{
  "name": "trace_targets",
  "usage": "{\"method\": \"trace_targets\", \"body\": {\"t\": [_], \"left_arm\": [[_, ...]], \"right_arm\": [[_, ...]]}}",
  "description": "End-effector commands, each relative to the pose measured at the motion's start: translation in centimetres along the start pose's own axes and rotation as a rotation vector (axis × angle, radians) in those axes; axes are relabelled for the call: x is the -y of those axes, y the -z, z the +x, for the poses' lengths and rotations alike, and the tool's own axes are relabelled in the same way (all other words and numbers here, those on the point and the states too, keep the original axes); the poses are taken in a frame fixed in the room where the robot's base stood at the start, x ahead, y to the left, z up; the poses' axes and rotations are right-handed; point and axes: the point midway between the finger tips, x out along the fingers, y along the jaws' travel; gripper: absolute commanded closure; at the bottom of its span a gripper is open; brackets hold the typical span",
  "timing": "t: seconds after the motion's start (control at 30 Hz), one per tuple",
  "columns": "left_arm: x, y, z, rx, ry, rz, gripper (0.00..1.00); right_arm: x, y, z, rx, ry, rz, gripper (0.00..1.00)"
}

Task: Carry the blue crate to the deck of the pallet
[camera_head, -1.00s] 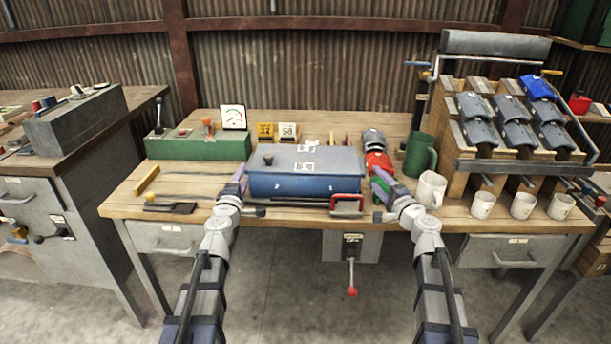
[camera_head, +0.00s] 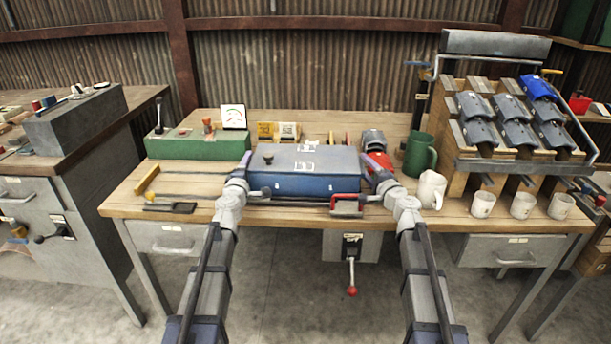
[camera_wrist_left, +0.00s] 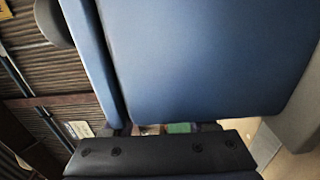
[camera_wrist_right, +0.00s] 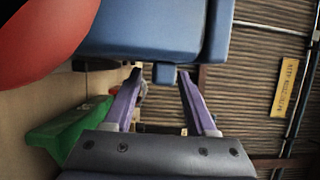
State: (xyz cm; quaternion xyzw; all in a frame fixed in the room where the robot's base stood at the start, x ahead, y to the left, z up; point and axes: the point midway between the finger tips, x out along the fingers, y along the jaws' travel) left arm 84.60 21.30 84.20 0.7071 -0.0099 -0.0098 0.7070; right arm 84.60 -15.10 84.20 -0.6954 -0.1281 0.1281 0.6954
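The blue crate (camera_head: 312,185), with a grey-topped lid, stands on the middle of the wooden workbench (camera_head: 190,211). My left gripper (camera_head: 245,165) is at its left end. In the left wrist view the crate's blue face (camera_wrist_left: 205,55) fills most of the picture and covers the fingers. Their dark roots look wide apart, so it seems open. My right gripper (camera_head: 372,178) is at the crate's right end. In the right wrist view its purple fingers (camera_wrist_right: 160,85) are open, with a small blue tab under the crate (camera_wrist_right: 140,30) between them. I see no pallet.
A green mug (camera_head: 420,155) and white mugs (camera_head: 431,189) stand to the right. A green box (camera_head: 198,147) is at left.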

Motion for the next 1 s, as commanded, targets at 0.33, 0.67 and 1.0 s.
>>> {"method": "trace_targets", "body": {"t": [0.33,0.67,1.0], "left_arm": [[0.00,0.01,-0.02,0.000,0.000,0.000,0.83],[0.01,0.02,-0.02,0.000,0.000,0.000,1.00],[0.01,0.03,-0.02,0.000,0.000,0.000,1.00]], "right_arm": [[0.00,0.00,-0.01,0.000,0.000,0.000,0.83],[-0.01,0.00,-0.03,0.000,0.000,0.000,1.00],[-0.02,0.00,-0.03,0.000,0.000,0.000,1.00]]}}
